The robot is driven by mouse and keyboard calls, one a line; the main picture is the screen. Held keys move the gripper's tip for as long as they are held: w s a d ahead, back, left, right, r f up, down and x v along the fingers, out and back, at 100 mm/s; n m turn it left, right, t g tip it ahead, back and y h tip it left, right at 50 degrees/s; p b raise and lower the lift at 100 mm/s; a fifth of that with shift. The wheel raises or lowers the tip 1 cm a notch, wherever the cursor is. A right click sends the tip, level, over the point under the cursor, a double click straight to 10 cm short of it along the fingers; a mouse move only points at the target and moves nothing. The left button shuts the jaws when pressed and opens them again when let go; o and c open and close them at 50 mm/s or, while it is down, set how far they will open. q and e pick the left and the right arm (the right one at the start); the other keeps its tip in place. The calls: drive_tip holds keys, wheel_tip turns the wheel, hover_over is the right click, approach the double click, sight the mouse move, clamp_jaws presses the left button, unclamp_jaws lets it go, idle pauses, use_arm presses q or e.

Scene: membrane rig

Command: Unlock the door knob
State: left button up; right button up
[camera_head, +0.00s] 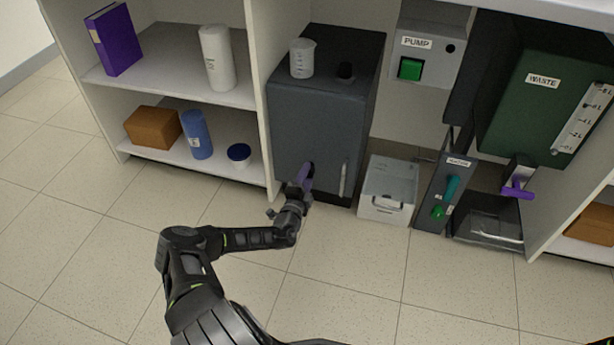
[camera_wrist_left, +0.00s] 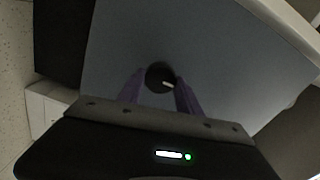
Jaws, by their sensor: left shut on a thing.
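The door knob (camera_wrist_left: 160,77) is a small dark round knob with a pale mark, set on the grey cabinet door (camera_wrist_left: 215,55). In the left wrist view it sits between the two purple fingers of my left gripper (camera_wrist_left: 160,92), which is shut on it. In the head view my left gripper (camera_head: 304,178) is at the front of the dark grey cabinet (camera_head: 318,115), left of a light vertical handle (camera_head: 343,180). The knob is hidden behind the gripper there. The cabinet door looks closed. My right gripper is not in view.
Shelves (camera_head: 180,75) stand left. The floor in front is clear.

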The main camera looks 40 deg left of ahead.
use_arm(q)
drive_tip(key=o, duration=1.4)
drive_tip(key=shift+c, duration=0.2)
drive_tip(key=p+v, duration=0.3)
drive_tip(key=v, duration=0.4)
drive_tip(key=shift+s+d, duration=0.15)
drive_tip(key=shift+s, duration=0.25)
